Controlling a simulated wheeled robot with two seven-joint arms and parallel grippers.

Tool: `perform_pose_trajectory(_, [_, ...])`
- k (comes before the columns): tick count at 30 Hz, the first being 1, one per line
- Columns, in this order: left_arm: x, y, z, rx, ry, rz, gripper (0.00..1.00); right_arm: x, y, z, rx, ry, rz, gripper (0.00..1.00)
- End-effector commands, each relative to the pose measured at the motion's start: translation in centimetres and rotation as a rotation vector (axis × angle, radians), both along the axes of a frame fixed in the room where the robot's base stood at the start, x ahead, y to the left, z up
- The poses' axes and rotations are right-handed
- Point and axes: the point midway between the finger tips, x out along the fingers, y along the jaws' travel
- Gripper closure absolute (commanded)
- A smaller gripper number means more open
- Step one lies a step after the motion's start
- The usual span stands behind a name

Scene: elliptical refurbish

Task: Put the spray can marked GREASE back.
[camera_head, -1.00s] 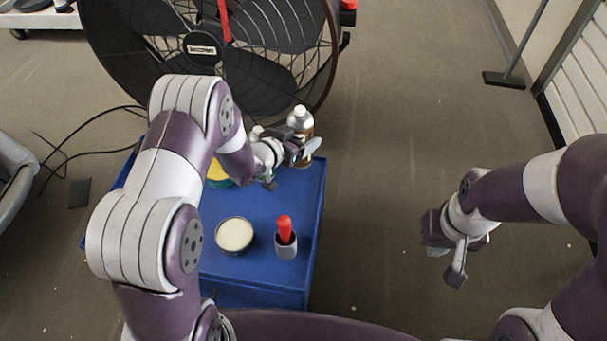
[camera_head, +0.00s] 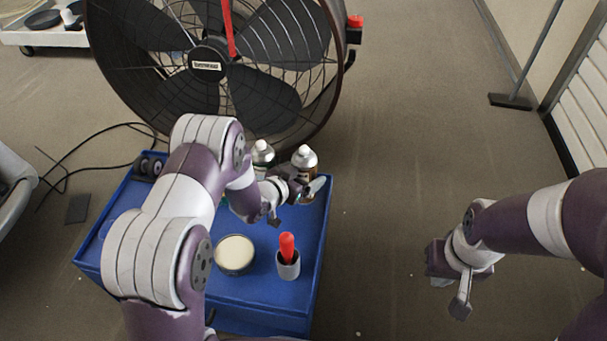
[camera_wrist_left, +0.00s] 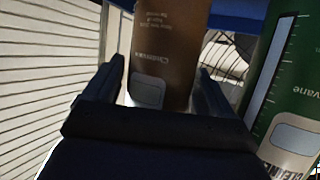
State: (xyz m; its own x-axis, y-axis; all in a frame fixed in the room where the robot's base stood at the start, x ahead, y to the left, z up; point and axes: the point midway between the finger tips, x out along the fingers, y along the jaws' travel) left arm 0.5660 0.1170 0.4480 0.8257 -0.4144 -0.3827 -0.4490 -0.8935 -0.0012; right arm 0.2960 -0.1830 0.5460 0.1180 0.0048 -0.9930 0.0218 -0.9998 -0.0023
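Two spray cans stand side by side near the back right of the blue cart. My left gripper (camera_head: 307,187) is level at the brown can. In the left wrist view the brown can (camera_wrist_left: 167,45) stands between my two fingers (camera_wrist_left: 162,85), with a thin gap showing beside it, so the fingers look open around it. The green can (camera_wrist_left: 288,90) is to the right and reads "CLEANE...". The word GREASE is not readable. My right gripper (camera_head: 450,280) hangs over the floor; its opening is unclear.
The blue cart top (camera_head: 205,292) also holds a round tin with cream contents (camera_head: 235,254) and a grey cup with a red-handled tool (camera_head: 288,262). A large black fan (camera_head: 215,70) stands behind. Open floor lies right of the cart.

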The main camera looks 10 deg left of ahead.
Motion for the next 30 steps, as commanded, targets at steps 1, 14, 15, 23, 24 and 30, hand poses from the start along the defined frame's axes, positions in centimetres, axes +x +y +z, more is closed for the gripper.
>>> perform_pose_trajectory(1, [0.0, 0.0, 0.0, 0.000, 0.000, 0.000, 0.16, 0.0, 0.0, 0.0, 0.000, 0.000, 0.000, 1.00])
perform_pose_trajectory(14, [-6.8, 3.6, 4.1, -0.001, 0.001, 0.005, 0.16, 0.0, 0.0, 4.3, 0.000, 0.000, 0.000, 1.00])
perform_pose_trajectory(15, [-7.6, 3.9, 4.4, -0.001, 0.002, 0.003, 0.16, 0.0, 0.0, 4.6, 0.000, 0.000, 0.000, 1.00])
perform_pose_trajectory(23, [-9.5, 5.4, 5.3, 0.041, 0.041, 0.019, 0.16, 0.0, 0.0, 5.2, 0.000, 0.000, 0.000, 1.00])
perform_pose_trajectory(24, [-9.3, 5.9, 5.6, 0.079, 0.082, 0.039, 0.16, 0.0, 0.0, 5.2, 0.000, 0.000, 0.000, 1.00])
perform_pose_trajectory(30, [-12.6, 8.7, 9.5, 0.277, 0.474, 0.246, 0.16, 0.0, 0.0, 5.1, 0.000, 0.000, 0.000, 1.00])
